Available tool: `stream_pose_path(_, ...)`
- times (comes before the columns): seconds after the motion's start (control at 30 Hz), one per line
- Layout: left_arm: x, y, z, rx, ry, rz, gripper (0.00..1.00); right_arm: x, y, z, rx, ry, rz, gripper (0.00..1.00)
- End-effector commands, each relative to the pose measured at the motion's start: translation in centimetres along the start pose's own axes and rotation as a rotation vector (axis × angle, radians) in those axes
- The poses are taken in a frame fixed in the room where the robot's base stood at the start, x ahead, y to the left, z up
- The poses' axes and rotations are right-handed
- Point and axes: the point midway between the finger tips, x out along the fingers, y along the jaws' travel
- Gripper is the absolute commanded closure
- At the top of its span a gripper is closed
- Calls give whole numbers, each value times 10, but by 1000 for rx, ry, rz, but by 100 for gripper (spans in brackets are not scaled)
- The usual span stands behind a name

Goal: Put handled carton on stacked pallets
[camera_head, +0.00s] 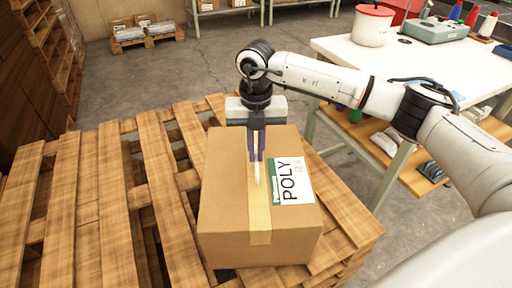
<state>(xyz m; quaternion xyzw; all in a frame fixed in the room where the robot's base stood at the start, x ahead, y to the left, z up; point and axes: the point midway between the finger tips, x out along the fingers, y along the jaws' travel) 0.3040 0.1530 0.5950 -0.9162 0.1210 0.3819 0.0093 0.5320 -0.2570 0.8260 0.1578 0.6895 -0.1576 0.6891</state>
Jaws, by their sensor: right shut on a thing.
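A brown handled carton (226,190) sits upright over the right part of the stacked wooden pallets (90,215). It has a tape strip down its top and a white and green label reading POLY. Its underside is hidden, so I cannot tell if it rests fully on the slats. My right gripper (257,172) points down at the middle of the carton's top, its fingers shut on the carton's handle (257,183), a thin pale piece on the tape line. My left gripper is not in view.
A white work table (390,62) with a red-lidded bucket (373,25), a green machine (436,30) and thread spools stands at the right. More pallets lean at the far left. A small loaded pallet (147,40) is at the back. The left pallet slats are bare.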

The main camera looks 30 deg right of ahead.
Motion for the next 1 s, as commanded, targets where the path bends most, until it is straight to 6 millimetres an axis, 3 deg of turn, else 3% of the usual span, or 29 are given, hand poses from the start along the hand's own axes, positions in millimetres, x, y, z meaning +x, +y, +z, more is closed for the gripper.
stream_pose_path(0.07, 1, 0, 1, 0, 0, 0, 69, -1, 1, 1, 0, -4, 5, 100)
stream_pose_path(0.1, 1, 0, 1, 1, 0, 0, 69, 2, 0, 0, 0, 0, 0, 89)
stream_pose_path(0.2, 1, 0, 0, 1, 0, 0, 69, 2, 0, 0, 0, 0, 0, 74)
stream_pose_path(0.57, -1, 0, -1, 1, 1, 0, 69, -3, 0, 0, 0, -1, 1, 74)
stream_pose_path(0.67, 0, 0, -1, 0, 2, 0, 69, -15, 1, 0, 0, -1, 2, 74)
stream_pose_path(1.0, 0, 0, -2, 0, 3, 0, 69, -87, 1, 1, 0, -3, 2, 74)
